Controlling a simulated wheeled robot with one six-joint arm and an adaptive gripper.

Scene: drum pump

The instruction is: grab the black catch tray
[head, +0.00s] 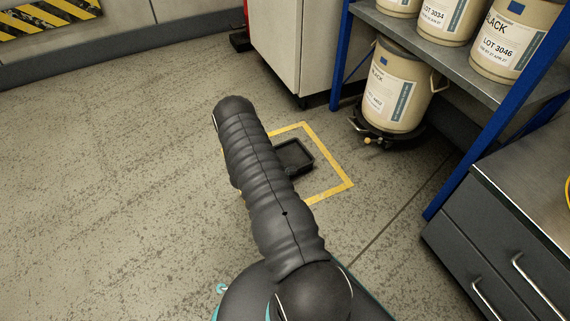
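The black catch tray (294,157) lies on the floor inside a yellow taped square. It is a shallow black tray with a raised rim, and its left part is hidden behind my arm. My arm, in a dark ribbed sleeve, reaches forward from the bottom of the head view and passes just left of the tray. My gripper does not show; only the rounded far part of the sleeved arm is visible, so I cannot see whether anything is held.
The yellow floor marking (334,186) surrounds the tray. A drum (396,88) stands on a black wheeled dolly (385,138) under a blue-framed shelf (435,32) with more drums. A drawer cabinet (478,235) stands at right, a white cabinet (298,45) behind. The left floor is clear.

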